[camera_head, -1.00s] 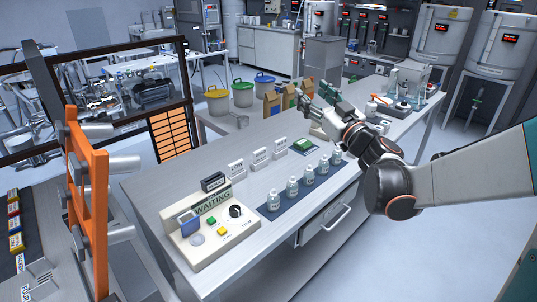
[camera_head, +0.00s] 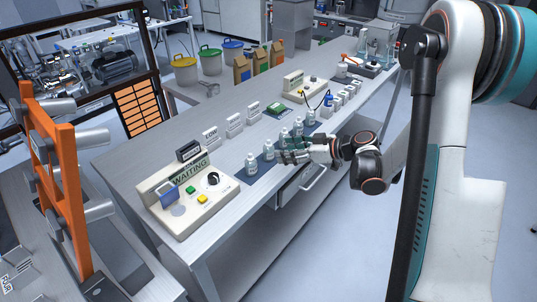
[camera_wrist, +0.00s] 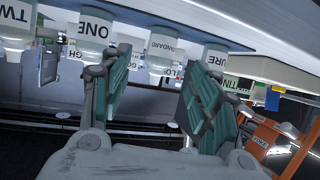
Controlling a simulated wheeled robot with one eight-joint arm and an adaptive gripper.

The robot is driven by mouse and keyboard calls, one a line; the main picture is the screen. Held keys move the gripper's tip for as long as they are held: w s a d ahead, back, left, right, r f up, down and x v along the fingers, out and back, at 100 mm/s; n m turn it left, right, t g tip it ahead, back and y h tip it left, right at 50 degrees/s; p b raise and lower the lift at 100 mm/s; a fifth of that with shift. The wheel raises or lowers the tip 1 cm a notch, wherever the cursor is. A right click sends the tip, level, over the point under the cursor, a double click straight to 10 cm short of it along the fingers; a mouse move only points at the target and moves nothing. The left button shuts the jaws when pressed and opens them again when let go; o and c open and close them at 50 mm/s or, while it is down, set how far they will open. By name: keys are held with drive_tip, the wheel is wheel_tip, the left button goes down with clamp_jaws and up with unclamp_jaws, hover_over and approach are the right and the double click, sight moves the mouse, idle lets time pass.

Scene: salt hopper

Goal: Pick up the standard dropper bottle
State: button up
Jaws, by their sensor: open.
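The standard dropper bottle (camera_wrist: 162,52), a white bottle labelled STANDARD, shows in the wrist view between my two spread fingers, farther off than the fingertips. In the head view it appears to be the second bottle (camera_head: 268,151) from the left in the row. My gripper (camera_wrist: 158,88) is open and empty. In the head view my gripper (camera_head: 286,155) is low over the table's front edge, beside the row, with its fingers pointing left toward the bottles. Whether a finger touches a bottle cannot be told.
The bottle ONE (camera_wrist: 93,30) stands left of the standard bottle and the bottle PURE (camera_wrist: 214,60) right of it, both close to my fingers. A control box (camera_head: 190,190) with a WAITING display stands at the left. Small sign cards (camera_head: 234,124) stand behind the row.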

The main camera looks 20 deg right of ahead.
sight(268, 151)
drive_tip(key=x, duration=0.3)
drive_tip(key=shift+w+a+b, duration=0.1)
drive_tip(key=shift+a+b, duration=0.05)
drive_tip(key=shift+b, duration=0.15)
drive_tip(key=b+x, duration=0.2)
drive_tip(key=x, duration=0.3)
drive_tip(key=shift+f, duration=0.2)
drive_tip(key=shift+r, duration=0.1)
drive_tip(key=c, duration=1.1)
